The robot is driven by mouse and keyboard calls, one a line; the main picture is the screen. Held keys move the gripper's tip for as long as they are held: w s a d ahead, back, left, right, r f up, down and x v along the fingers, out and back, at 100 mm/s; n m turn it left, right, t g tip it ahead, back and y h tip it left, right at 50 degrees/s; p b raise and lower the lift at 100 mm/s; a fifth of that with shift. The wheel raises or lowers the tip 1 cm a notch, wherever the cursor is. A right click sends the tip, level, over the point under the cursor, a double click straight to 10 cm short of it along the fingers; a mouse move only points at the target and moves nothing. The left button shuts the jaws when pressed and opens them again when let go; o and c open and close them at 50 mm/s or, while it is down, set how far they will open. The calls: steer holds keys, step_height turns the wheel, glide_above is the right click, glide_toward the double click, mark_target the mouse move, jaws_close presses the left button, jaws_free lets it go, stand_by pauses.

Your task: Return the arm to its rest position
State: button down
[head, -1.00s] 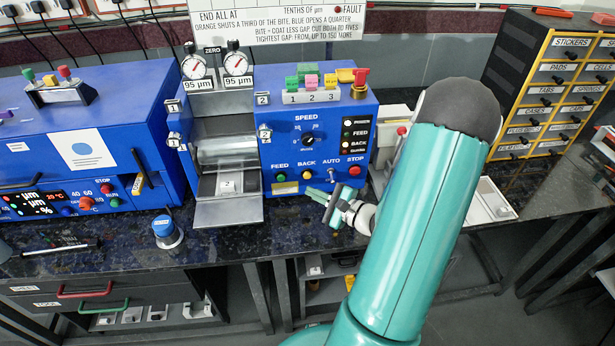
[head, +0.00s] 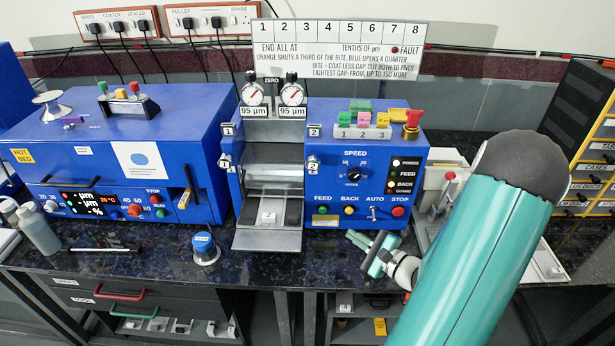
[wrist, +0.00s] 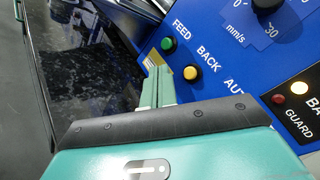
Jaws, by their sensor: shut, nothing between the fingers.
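My gripper (head: 360,248) is low in front of the blue roller press (head: 330,175), just below its panel's row of buttons and over the bench edge. My teal arm (head: 490,240) reaches to it from the lower right. In the wrist view the two green fingers (wrist: 158,88) lie together, shut and empty. Their tips appear close to the green FEED button (wrist: 168,45) and yellow BACK button (wrist: 190,73); I cannot tell whether they touch the panel.
A blue-capped pot (head: 204,247) stands on the dark bench (head: 140,265) left of the press's metal tray (head: 268,240). A blue coater (head: 120,160) fills the left. A pale device (head: 437,180) stands right of the press, beside my arm. A drawer cabinet (head: 592,160) is at far right.

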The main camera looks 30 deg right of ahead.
steer(key=a+r+n+g+y, duration=0.25)
steer(key=a+n+g, duration=0.2)
steer(key=a, duration=0.25)
steer(key=a+r+n+g+y, duration=0.25)
steer(key=a+n, duration=0.25)
steer(key=a, duration=0.3)
steer(key=a+r+n+g+y, duration=0.1)
steer(key=a+r+n+g, duration=0.35)
steer(key=a, duration=0.25)
steer(key=s+a+r+n+h, duration=0.4)
steer(key=s+r+n+h, duration=0.4)
steer(key=r, duration=0.4)
steer(key=shift+a+n+h, duration=0.4)
steer(key=shift+n+h, duration=0.2)
steer(key=shift+n, duration=0.4)
steer(key=shift+s+d, duration=0.1)
stand_by(0.8)
